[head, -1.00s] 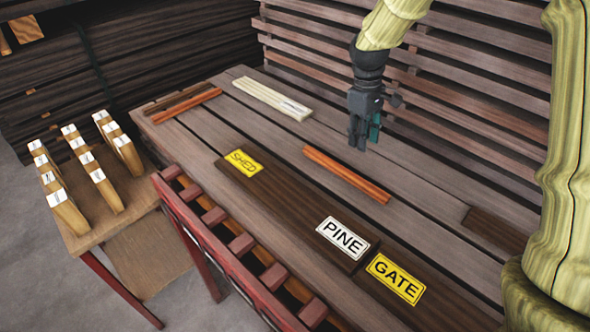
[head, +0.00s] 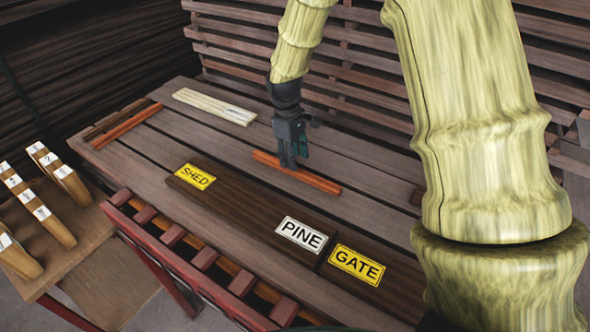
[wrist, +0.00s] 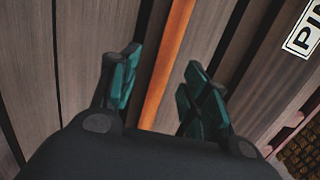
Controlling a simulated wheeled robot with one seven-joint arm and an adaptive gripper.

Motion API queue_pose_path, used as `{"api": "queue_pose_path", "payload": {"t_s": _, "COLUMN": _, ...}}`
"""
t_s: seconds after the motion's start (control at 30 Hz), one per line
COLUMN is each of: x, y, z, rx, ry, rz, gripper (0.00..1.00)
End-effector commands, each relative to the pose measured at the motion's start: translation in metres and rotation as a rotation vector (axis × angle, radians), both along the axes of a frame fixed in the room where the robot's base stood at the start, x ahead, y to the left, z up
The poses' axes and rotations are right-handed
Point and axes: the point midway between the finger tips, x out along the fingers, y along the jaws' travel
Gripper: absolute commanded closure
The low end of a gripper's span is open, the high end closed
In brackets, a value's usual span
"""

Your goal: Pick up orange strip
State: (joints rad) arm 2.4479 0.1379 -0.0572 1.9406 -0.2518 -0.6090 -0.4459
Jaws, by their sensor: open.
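An orange strip (head: 313,179) lies on the plank table in the middle of the head view. My gripper (head: 288,166) is over the strip, left of its middle, and hides a small part of it. In the wrist view the strip (wrist: 165,70) runs between the two teal fingers of my gripper (wrist: 155,90), which are apart and empty. I cannot tell exactly how high the fingertips are above the strip. A second orange strip (head: 128,125) lies at the far left end of the table, beside a dark brown strip (head: 112,120).
Pale strips (head: 214,106) lie at the back of the table. Dark boards with SHED (head: 195,177), PINE (head: 302,235) and GATE (head: 357,264) signs lie along the front. A red slotted rack (head: 190,256) stands at the front edge. Stacked planks (head: 350,70) rise behind.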

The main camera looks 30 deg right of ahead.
Motion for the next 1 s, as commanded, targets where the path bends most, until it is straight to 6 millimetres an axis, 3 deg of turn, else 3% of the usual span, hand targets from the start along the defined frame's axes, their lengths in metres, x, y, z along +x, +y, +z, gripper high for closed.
{"api": "queue_pose_path", "payload": {"t_s": 0.33, "x": -0.006, "y": 0.002, "z": -0.032, "rx": 0.001, "ry": 0.003, "rz": 0.000, "gripper": 0.54}}
{"api": "queue_pose_path", "payload": {"t_s": 0.7, "x": -0.006, "y": 0.002, "z": -0.038, "rx": 0.001, "ry": 0.001, "rz": 0.000, "gripper": 0.54}}
{"api": "queue_pose_path", "payload": {"t_s": 0.93, "x": -0.006, "y": 0.002, "z": -0.038, "rx": 0.001, "ry": 0.001, "rz": 0.000, "gripper": 0.95}}
{"api": "queue_pose_path", "payload": {"t_s": 1.0, "x": -0.006, "y": 0.002, "z": -0.038, "rx": 0.001, "ry": 0.001, "rz": 0.000, "gripper": 1.00}}
